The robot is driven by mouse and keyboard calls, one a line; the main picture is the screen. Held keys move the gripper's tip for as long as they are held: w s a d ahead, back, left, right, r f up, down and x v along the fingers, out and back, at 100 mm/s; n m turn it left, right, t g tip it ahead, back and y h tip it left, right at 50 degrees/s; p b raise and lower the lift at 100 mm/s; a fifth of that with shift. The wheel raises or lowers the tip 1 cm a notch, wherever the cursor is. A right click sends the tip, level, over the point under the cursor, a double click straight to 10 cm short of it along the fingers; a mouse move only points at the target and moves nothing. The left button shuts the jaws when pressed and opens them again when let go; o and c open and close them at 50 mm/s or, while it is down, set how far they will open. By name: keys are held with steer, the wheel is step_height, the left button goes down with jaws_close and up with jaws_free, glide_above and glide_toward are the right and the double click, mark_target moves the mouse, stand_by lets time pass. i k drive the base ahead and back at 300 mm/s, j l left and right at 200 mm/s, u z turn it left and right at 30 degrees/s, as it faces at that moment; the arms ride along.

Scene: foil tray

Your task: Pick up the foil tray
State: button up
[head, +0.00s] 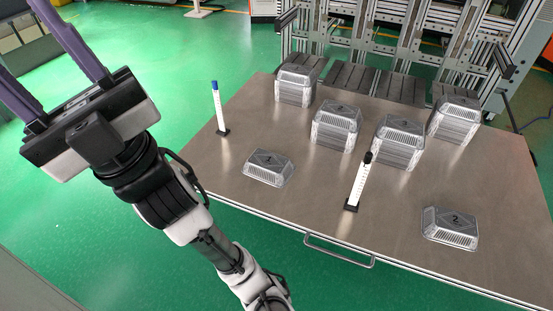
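Two single foil trays lie upside down on the metal table (320,210): one foil tray (268,168) at the left front and another (450,228) at the right front. Behind them stand taller stacks of foil trays: a back left stack (295,86), two middle stacks (335,126) (398,142) and a back right stack (453,120). My gripper (22,48) is raised at the upper left, over the green floor in the picture and well apart from every tray. Its two purple fingers are spread wide with nothing seen between them; their tips are cut off by the frame edge.
A white upright post with a blue top (218,112) stands near the table's left edge. Another with a black top (358,182) stands between the two single trays. A metal handle (340,252) runs along the front edge. A metal rack (400,45) stands behind the table.

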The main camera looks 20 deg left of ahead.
mark_target(270, 168)
steer(key=i+l+u, duration=0.15)
steer(key=i+u, duration=0.25)
steer(key=i+l+u, duration=0.25)
steer(key=u, duration=0.15)
steer(key=i+l+u, duration=0.4)
steer(key=k+j, duration=0.05)
